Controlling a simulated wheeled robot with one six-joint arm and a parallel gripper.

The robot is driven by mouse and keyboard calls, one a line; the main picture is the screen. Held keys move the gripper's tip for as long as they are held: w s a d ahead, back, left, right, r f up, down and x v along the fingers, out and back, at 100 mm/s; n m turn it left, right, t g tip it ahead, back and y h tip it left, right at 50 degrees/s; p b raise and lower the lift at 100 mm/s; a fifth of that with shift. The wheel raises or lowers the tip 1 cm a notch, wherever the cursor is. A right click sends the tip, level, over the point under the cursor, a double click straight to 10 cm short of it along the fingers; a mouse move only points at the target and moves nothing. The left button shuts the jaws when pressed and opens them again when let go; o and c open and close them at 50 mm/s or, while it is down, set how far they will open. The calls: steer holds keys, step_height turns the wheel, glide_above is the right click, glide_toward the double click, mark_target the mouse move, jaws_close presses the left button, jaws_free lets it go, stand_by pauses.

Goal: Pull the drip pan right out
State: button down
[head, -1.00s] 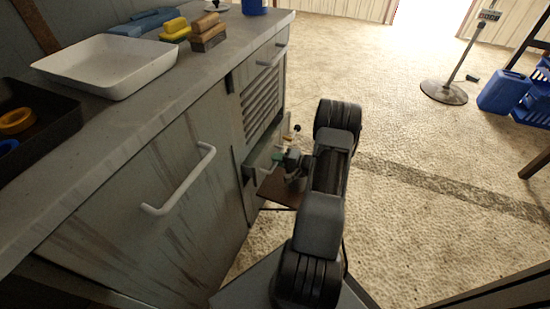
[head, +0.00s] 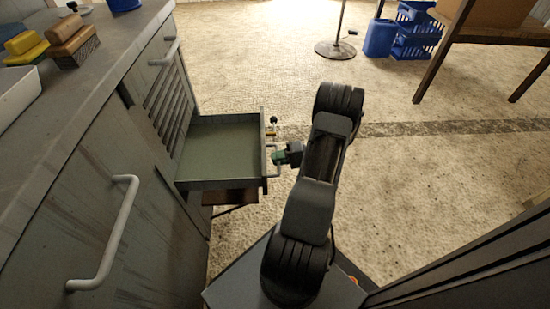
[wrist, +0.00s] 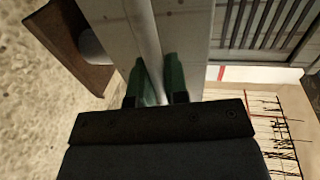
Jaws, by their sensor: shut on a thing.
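The drip pan (head: 222,148) is a shallow grey-green drawer-like tray that sticks well out of the cabinet front in the head view. Its floor is bare. My gripper (head: 277,157) is at the pan's outer front, with its green fingertips on the pan's handle. In the wrist view, the green fingers of my gripper (wrist: 158,82) are shut on the pale bar handle (wrist: 147,42), which runs up the picture in front of the pan's front face (wrist: 185,40). The pan's inner end is at the cabinet opening; I cannot tell how much is still inside.
The cabinet (head: 100,190) has a white bar handle (head: 108,235) on its nearer door and louvres (head: 165,100) above the pan. A brown shelf or stool (head: 230,197) is below the pan. Blue crates (head: 412,35) and a table (head: 490,30) stand far right. Open floor (head: 430,190) lies right.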

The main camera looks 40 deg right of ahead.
steer(key=shift+s+d, duration=0.15)
steer(key=shift+d, duration=0.15)
steer(key=c, duration=1.1)
jaws_free()
steer(key=shift+c, duration=0.2)
steer(key=p+v, duration=0.3)
steer(key=v, duration=1.1)
steer(key=shift+a, duration=0.1)
